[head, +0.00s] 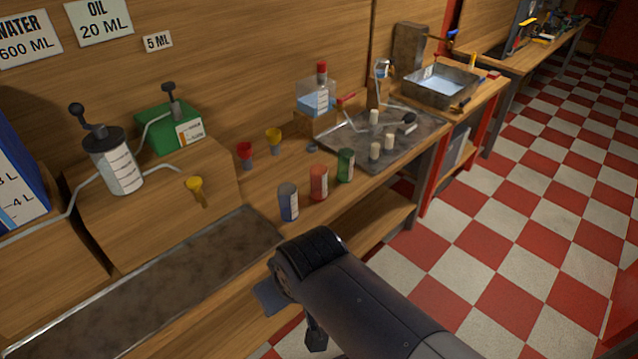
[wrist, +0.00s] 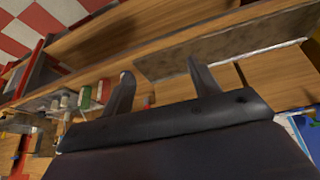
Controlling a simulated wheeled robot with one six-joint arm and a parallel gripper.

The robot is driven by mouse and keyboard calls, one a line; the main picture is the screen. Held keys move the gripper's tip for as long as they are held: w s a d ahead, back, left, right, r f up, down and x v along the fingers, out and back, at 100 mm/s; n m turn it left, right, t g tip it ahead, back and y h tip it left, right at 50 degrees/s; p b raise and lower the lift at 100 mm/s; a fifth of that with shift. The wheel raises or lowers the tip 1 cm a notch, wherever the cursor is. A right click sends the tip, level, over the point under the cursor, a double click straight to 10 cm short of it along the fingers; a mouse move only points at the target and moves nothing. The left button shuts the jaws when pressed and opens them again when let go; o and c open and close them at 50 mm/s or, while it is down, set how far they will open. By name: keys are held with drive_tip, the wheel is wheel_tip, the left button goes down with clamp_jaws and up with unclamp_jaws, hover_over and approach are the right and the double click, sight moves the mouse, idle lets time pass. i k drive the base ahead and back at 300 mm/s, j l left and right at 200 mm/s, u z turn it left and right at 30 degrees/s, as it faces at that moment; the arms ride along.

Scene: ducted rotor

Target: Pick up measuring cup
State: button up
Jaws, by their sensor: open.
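Three small cups with white scale labels stand in a row along the bench's front: a blue cup (head: 288,202), a red cup (head: 318,184) and a green cup (head: 345,165). I cannot tell which one is the measuring cup meant. The green cup also shows in the wrist view (wrist: 84,97), left of my fingers. My gripper (head: 293,314) is open, low in front of the bench edge, nearer than the blue cup and apart from it. In the wrist view its two fingers (wrist: 160,70) are spread with nothing held between them.
A red funnel (head: 245,152) and a yellow funnel (head: 274,138) stand behind the cups. A metal tray (head: 405,150) with candle-like cylinders lies farther right. A long dark tray (head: 150,290) fills the near left. A wooden box (head: 150,215) carries pump containers. Checkered floor (head: 510,230) is clear.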

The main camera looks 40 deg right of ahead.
sight(318, 173)
drive_tip(key=i+l, duration=0.15)
drive_tip(key=l, duration=0.15)
drive_tip(key=i+l+u, duration=0.1)
drive_tip(key=i+l, duration=0.25)
drive_tip(key=l, duration=0.3)
drive_tip(key=i+l+u, duration=0.1)
drive_tip(key=i+l, duration=0.2)
drive_tip(key=l, duration=0.3)
